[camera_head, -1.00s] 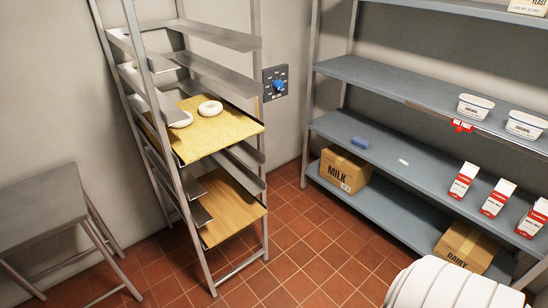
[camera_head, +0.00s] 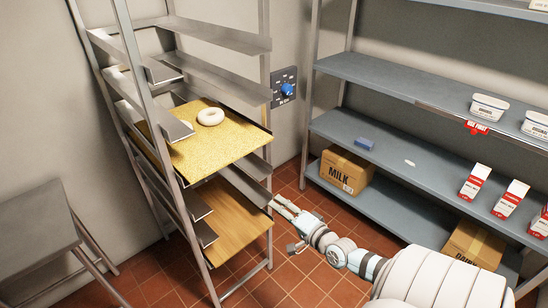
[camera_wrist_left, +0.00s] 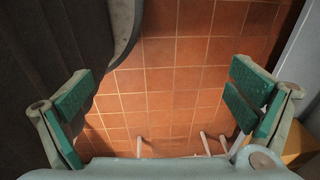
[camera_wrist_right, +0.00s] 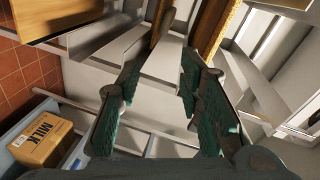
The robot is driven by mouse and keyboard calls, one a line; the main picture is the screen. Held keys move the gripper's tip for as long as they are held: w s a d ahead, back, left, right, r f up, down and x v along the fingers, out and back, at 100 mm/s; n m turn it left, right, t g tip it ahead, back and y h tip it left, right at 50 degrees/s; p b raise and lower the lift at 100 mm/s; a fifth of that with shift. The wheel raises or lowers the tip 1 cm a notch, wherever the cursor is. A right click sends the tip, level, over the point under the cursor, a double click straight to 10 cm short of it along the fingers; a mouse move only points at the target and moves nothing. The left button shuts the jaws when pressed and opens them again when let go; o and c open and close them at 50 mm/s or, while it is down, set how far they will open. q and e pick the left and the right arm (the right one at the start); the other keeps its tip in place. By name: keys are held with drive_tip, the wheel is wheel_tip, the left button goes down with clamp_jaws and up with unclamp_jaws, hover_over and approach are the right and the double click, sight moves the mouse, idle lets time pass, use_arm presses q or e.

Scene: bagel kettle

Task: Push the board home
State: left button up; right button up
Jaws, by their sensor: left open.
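The upper board (camera_head: 215,145) is yellow and speckled and lies on rack rails, its near edge past the front post. A pale bagel (camera_head: 210,116) lies on it. A plain brown board (camera_head: 232,222) lies on lower rails. My right gripper (camera_head: 283,206) is just right of the rack, beside the lower board's right side and below the upper board. In the right wrist view my right gripper (camera_wrist_right: 160,75) has parted fingers with nothing between them; board edges show beyond the tips. My left gripper (camera_wrist_left: 160,80) is open and empty above the floor, outside the head view.
The metal rack's front post (camera_head: 155,125) hides part of the boards. A blue dial (camera_head: 287,90) is on the wall behind. Grey shelves (camera_head: 400,165) with a milk box (camera_head: 345,171) and cartons stand at right. A grey table (camera_head: 35,230) stands at left. Tiled floor lies between.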

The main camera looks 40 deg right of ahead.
drive_tip(key=w+a+r+m+t, duration=0.2)
drive_tip(key=w+r+m, duration=0.1)
drive_tip(key=r, duration=0.5)
drive_tip(key=b, duration=0.3)
approach(235, 160)
drive_tip(key=w, duration=0.1)
drive_tip(key=shift+y, duration=0.4)
drive_tip(key=w+b, duration=0.2)
drive_tip(key=w, duration=0.1)
drive_tip(key=w+b, duration=0.2)
drive_tip(key=w, duration=0.1)
drive_tip(key=w+d+b, duration=0.1)
drive_tip(key=w+b, duration=0.1)
drive_tip(key=w, duration=0.2)
drive_tip(key=shift+f, duration=0.1)
use_arm(q)
wheel_tip(235, 160, down, 9)
drive_tip(key=w, duration=0.1)
drive_tip(key=shift+w, duration=0.2)
use_arm(e)
drive_tip(key=shift+r, duration=0.2)
drive_tip(key=shift+c, duration=0.5)
clamp_jaws()
